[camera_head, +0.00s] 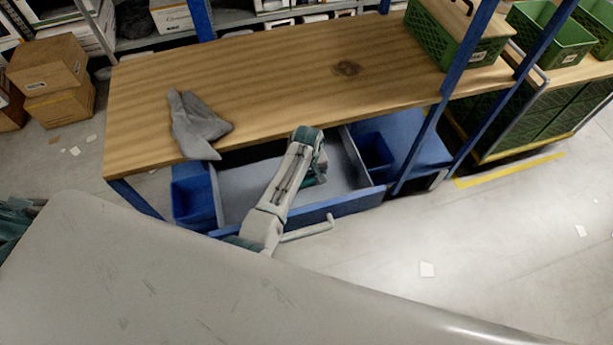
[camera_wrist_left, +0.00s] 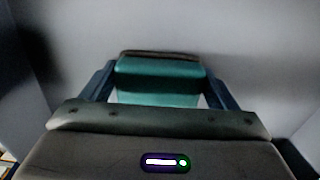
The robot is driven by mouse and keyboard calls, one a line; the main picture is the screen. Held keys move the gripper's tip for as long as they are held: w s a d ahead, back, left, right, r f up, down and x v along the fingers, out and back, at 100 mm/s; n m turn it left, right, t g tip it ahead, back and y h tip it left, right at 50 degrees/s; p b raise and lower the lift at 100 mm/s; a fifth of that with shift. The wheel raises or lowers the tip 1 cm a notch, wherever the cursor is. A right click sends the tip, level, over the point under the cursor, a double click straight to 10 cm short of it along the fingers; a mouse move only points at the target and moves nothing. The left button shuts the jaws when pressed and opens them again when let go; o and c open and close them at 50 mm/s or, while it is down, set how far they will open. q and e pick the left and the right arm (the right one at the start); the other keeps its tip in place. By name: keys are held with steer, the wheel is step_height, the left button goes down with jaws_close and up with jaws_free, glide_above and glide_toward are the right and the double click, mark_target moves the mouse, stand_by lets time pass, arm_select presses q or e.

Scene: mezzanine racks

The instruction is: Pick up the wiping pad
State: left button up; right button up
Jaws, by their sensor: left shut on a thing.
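The wiping pad (camera_wrist_left: 158,82) shows in the left wrist view as a teal block with a dark strip along its far edge. It sits between the two dark fingers of my left gripper (camera_wrist_left: 158,92), which is shut on it. In the head view my left arm reaches into the open drawer under the bench, and my left gripper (camera_head: 316,172) is low inside it, mostly hidden by the wrist. I cannot tell whether the pad touches the drawer floor. My right gripper is not in view.
The blue drawer (camera_head: 345,205) has grey inner walls and a handle at its front. A blue bin (camera_head: 376,152) stands beside the drawer.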

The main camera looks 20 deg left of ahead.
arm_select(q)
step_height(320, 180, up, 9)
steer(key=shift+f+b, duration=0.15)
steer(key=shift+b, duration=1.05)
steer(key=shift+r, duration=0.65)
steer(key=shift+o, duration=0.4)
